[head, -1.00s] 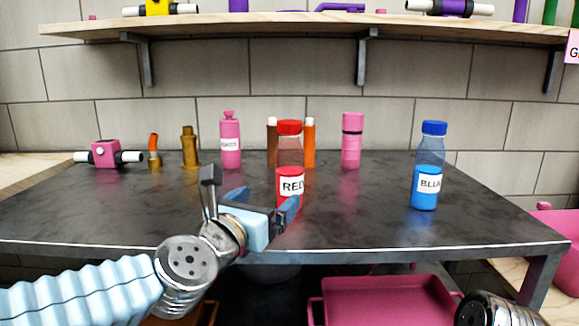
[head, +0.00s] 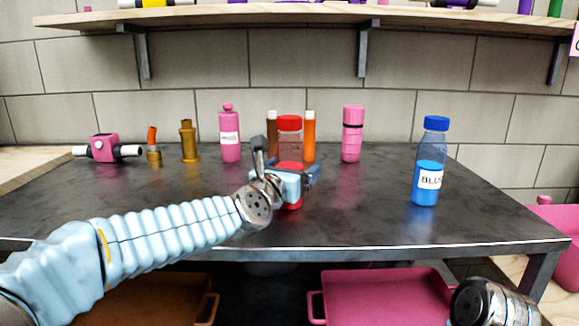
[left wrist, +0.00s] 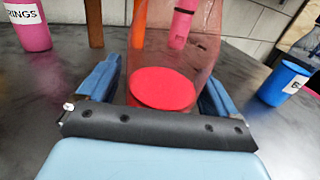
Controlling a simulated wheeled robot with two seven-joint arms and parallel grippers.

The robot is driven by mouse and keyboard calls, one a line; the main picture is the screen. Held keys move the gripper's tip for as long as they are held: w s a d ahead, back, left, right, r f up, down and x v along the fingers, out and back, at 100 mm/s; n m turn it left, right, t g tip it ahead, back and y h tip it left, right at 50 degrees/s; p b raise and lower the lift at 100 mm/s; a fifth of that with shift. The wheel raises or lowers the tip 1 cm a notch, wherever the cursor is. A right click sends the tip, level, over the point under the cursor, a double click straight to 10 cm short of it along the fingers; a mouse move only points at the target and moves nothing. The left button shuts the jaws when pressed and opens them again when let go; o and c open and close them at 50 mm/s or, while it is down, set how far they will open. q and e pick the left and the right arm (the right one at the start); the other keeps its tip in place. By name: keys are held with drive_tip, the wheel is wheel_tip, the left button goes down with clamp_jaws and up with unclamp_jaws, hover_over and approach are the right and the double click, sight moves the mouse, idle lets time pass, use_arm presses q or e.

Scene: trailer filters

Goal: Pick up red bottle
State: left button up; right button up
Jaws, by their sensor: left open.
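The red bottle (head: 289,145) stands upright on the dark table, with a red cap, clear upper part and red contents. My left gripper (head: 291,177) is at its lower half in the head view and hides its label. In the left wrist view the red bottle (left wrist: 172,60) is between the two blue fingers of my left gripper (left wrist: 160,90), which are open on either side of it. I cannot tell whether either finger touches it. Of my right arm only a metal link shows at the bottom right; its gripper is out of view.
On the table (head: 120,215), a blue bottle (head: 429,165) stands to the right. A shelf (head: 300,20) hangs above; pink (head: 385,295) and brown trays lie below.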

use_arm(q)
drive_tip(key=shift+w, duration=0.15)
drive_tip(key=c, duration=1.3)
drive_tip(key=shift+o, duration=0.2)
drive_tip(key=shift+r, duration=0.1)
